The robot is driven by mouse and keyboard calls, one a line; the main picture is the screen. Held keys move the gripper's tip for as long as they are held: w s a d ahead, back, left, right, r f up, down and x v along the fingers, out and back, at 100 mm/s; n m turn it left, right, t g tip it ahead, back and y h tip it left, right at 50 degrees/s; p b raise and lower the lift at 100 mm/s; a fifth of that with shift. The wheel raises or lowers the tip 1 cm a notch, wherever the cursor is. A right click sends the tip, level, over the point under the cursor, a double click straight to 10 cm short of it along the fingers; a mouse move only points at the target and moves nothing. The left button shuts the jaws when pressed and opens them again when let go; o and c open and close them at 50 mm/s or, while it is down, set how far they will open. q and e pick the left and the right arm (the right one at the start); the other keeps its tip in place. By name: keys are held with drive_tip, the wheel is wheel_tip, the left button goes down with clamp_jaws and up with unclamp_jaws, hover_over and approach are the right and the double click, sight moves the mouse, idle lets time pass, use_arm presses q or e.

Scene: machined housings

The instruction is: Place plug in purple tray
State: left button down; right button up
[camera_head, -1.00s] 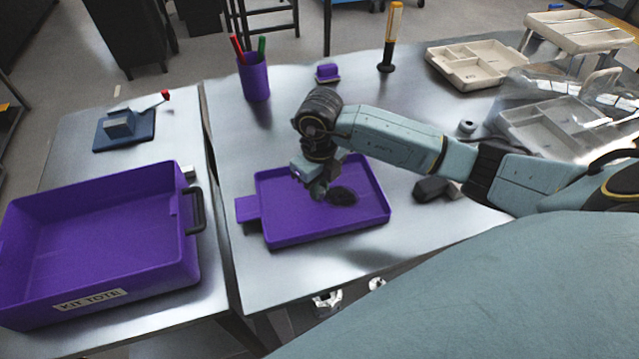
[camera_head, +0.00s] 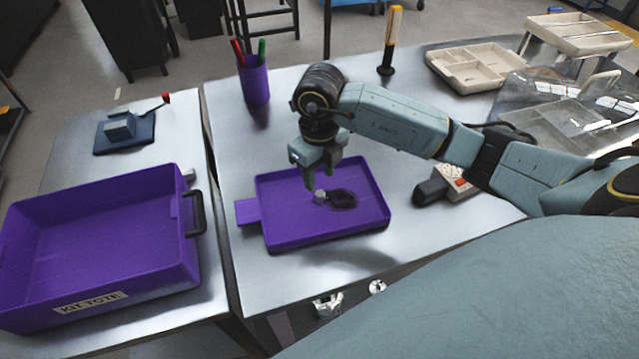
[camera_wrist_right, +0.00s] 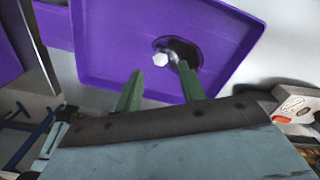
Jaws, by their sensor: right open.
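The plug, a small light-grey piece (camera_head: 320,196), lies in the shallow purple tray (camera_head: 283,236) near its middle. It also shows as a pale faceted piece in the right wrist view (camera_wrist_right: 161,59). A dark round patch or shadow lies beside it; I cannot tell which. My right gripper (camera_head: 322,178) is open and empty, just above the plug; its green fingers show apart in the right wrist view (camera_wrist_right: 160,82). My left gripper is not in view.
A deep purple kit tote (camera_head: 150,270) stands on the left table. A purple pen cup (camera_head: 256,82) and a yellow-handled tool (camera_head: 392,40) stand behind. A dark block (camera_head: 430,191) lies right of the tray. Beige divided trays (camera_head: 480,66) are at the back right.

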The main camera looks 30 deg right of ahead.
sight(319, 193)
wheel_tip(319, 193, up, 7)
idle(0.3)
